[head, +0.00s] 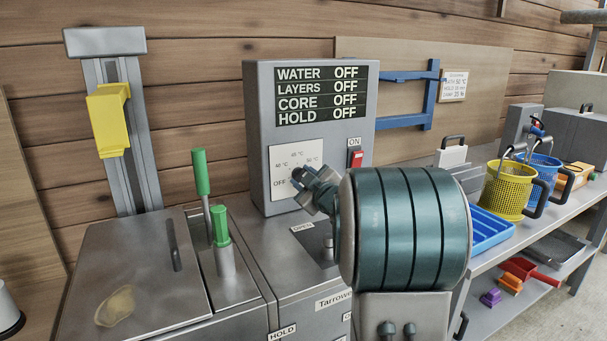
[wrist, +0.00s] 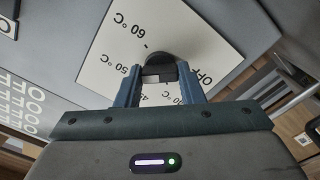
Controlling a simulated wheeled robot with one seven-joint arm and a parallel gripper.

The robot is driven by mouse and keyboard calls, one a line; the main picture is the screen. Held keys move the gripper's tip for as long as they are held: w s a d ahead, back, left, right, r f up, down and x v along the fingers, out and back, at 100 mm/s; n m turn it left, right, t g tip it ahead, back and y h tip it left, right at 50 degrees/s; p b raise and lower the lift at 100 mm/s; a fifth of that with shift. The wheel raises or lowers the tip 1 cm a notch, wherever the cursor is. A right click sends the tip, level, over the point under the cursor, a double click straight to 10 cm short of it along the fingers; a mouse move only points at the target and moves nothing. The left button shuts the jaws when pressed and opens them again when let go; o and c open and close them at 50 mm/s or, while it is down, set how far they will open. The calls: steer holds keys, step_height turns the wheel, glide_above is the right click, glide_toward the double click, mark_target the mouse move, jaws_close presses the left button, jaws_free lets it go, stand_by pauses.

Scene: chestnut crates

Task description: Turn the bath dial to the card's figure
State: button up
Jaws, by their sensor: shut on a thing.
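The bath dial's dark knob (head: 297,173) sits on a white scale plate (head: 284,158) on the front of the grey control box. The plate carries OFF and several temperatures, and in the wrist view (wrist: 160,57) 60 °C, 50 °C and OFF show around the knob. My gripper (wrist: 158,76) is shut on the knob, one finger on each side. In the head view my gripper (head: 304,187) and arm cover the lower right of the plate. I cannot tell which mark the knob points at. The card (head: 454,85) hangs on the back board; its small print seems to read bath 50 °C.
The display (head: 320,95) reads OFF for water, layers, core and hold. A red switch (head: 357,159) marked ON sits right of the dial. Green-handled levers (head: 201,172) stand left of the box. Yellow (head: 507,188) and blue baskets and a blue tray (head: 490,232) are on the right bench.

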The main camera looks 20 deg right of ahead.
steer(key=shift+f+m, duration=0.1)
steer(key=shift+m, duration=0.5)
steer(key=o, duration=1)
steer(key=shift+r+p, duration=0.35)
steer(key=shift+r, duration=0.05)
steer(key=r, duration=0.1)
steer(key=r+p, duration=0.1)
steer(key=r, duration=0.1)
steer(key=d+r, duration=0.1)
steer(key=shift+s+r+p, duration=0.2)
steer(key=shift+s+p, duration=0.1)
steer(key=shift+s, duration=0.05)
steer(key=s+d+r+p, duration=0.1)
steer(key=s+d+r, duration=0.3)
steer(key=s, duration=0.1)
steer(key=s+d+r+p, duration=0.1)
steer(key=s+d+r, duration=0.1)
steer(key=s+d, duration=0.1)
steer(key=shift+p, duration=0.35)
